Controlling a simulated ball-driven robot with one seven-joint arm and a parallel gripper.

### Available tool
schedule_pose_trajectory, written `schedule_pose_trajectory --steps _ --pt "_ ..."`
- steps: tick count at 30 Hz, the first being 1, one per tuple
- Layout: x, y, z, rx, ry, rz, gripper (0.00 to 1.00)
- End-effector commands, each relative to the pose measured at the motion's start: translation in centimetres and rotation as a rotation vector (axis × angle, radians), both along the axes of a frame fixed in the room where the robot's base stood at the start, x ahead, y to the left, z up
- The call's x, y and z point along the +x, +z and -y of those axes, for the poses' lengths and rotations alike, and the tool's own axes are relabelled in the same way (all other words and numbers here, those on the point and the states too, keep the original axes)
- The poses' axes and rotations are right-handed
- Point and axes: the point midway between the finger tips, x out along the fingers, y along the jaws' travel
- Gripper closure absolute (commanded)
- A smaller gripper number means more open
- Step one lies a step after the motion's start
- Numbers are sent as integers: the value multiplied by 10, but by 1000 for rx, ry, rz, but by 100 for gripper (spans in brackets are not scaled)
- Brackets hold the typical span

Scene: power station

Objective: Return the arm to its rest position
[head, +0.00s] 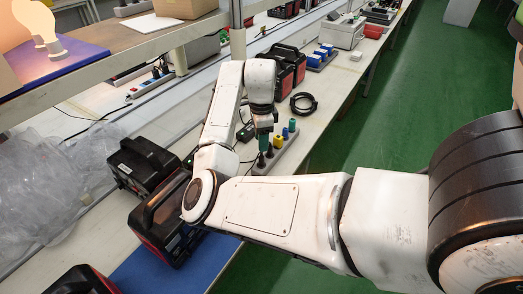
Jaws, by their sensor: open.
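My white arm reaches from the lower right over the bench, bends at the elbow on the left and folds back up. Its wrist points down. My gripper (263,128) is small and dark at the end of it, above the near end of a grey holder. It is open; its fingers are hard to make out. A green piece (264,143) shows right below it, and I cannot tell whether they touch. No held thing is clearly visible.
Black-and-red power stations (143,163) stand at the left. A black cable coil (303,103) lies beyond the holder. A shelf (120,48) with a glowing lamp overhangs the bench. Green floor (400,110) is clear at right.

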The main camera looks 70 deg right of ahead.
Motion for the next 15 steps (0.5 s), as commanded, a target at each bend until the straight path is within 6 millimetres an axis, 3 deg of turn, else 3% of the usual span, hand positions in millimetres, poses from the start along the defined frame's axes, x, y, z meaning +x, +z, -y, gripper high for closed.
schedule_pose_trajectory --steps 6,15 --pt "0 26 1 -2 0 1 54" --pt "0 31 0 -1 0 1 54"
